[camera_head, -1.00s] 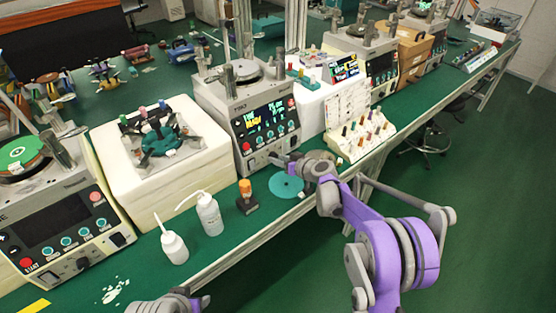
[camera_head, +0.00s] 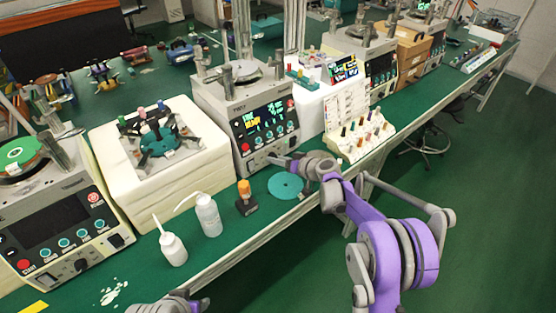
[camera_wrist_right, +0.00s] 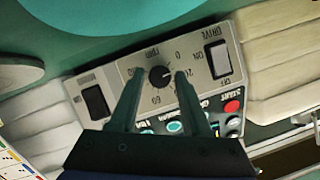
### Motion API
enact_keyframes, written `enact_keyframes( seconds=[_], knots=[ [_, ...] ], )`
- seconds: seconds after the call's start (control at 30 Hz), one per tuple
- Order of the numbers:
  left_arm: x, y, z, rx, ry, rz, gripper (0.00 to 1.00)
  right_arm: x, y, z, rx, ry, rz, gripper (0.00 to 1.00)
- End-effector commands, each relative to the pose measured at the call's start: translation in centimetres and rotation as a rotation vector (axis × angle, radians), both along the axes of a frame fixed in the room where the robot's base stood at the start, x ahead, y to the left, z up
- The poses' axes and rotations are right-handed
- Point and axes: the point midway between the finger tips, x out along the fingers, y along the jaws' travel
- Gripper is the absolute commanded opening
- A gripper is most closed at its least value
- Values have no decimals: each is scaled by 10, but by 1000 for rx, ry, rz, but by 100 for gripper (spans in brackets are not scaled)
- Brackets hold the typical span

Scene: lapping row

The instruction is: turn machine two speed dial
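Machine two (camera_head: 262,118) is the grey lapping machine in the middle of the bench, with a lit screen. Its speed dial (camera_wrist_right: 160,76) is a small black round knob on the grey front panel, with numbers around it, upside down in the right wrist view. My right gripper (camera_wrist_right: 159,74) is open, with its two fingertips on either side of the dial. I cannot tell whether they touch it. In the head view, the right gripper (camera_head: 272,158) is at the machine's lower front and hides the dial. My left gripper (camera_head: 185,303) is partly cut off at the bottom edge.
A DRIVE rocker switch (camera_wrist_right: 219,59), a second black switch (camera_wrist_right: 95,101) and a red START button (camera_wrist_right: 232,106) are near the dial. A teal disc (camera_head: 285,186), an orange-topped tool (camera_head: 245,198) and white bottles (camera_head: 208,214) stand on the bench. A peg rack (camera_head: 362,135) is to the right.

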Motion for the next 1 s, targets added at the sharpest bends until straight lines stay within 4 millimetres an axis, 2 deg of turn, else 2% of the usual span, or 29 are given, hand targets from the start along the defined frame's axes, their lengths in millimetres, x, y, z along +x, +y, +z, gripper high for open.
enact_keyframes(
  seconds=[0.03, 0.1, 0.47, 1.0],
  knots=[
    [0, 0, 0, 0, 0, 0, 50, 0, 0, 0, 0, 0, 0, 59],
    [0, 0, 0, 0, 0, 0, 50, 0, 0, 0, 0, 0, 0, 67],
    [0, 0, 0, 0, 0, 0, 50, -4, -4, 3, -1, -1, 0, 67],
    [0, 0, 0, 0, 0, 0, 50, -66, -64, 37, -1, -1, -2, 67]
  ],
)
